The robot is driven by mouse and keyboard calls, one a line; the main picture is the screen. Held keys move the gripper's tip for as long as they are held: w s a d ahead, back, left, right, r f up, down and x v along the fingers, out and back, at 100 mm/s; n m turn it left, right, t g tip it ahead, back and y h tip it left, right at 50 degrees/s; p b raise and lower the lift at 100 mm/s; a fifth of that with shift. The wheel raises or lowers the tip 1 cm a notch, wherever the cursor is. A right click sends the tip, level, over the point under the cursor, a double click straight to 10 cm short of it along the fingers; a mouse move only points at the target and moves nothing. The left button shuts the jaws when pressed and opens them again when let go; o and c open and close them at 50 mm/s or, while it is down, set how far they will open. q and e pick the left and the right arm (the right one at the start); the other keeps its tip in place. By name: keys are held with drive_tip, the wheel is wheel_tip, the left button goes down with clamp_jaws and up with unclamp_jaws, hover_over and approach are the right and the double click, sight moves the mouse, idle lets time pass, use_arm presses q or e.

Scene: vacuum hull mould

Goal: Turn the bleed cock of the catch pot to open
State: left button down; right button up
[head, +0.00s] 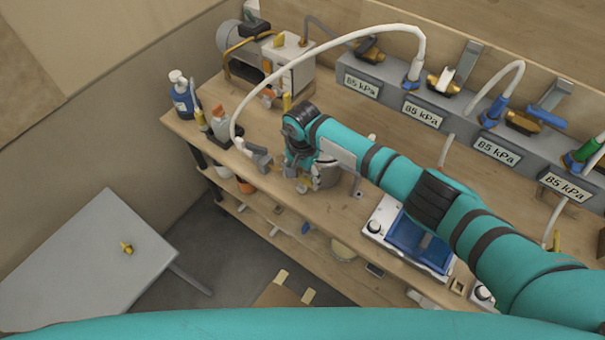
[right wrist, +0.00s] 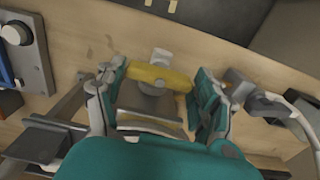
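The catch pot (head: 327,177) is a grey metal cylinder near the front edge of the bench, partly hidden by my right arm in the head view. My right gripper (head: 300,172) is at the pot's left side. In the right wrist view, a yellow bar-shaped handle, seemingly the bleed cock (right wrist: 158,77), lies crosswise with a pale stub beyond it. My right gripper's fingers (right wrist: 158,95) stand apart on either side of the handle, with small gaps at its ends. The handle is not visible in the head view. My left gripper is not in view.
A white hose (head: 330,40) arches over the bench. A pump (head: 285,60) stands behind. A grey manifold (head: 390,90) with several 85 kPa labels runs along the back. A blue-topped device (head: 420,240) sits under my right arm. A grey table (head: 80,265) stands left.

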drive_tip(key=c, duration=0.6)
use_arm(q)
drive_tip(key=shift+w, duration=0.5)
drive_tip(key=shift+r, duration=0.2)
use_arm(e)
drive_tip(key=shift+n, duration=0.4)
drive_tip(key=shift+n+p, duration=0.5)
drive_tip(key=shift+n, duration=0.4)
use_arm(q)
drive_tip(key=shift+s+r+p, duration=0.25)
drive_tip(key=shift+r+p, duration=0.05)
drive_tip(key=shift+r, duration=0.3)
use_arm(e)
drive_tip(key=shift+n, duration=1.7)
drive_tip(key=shift+r, duration=0.1)
drive_tip(key=o, duration=1.2)
drive_tip(key=shift+w, duration=0.15)
drive_tip(key=shift+c, duration=0.2)
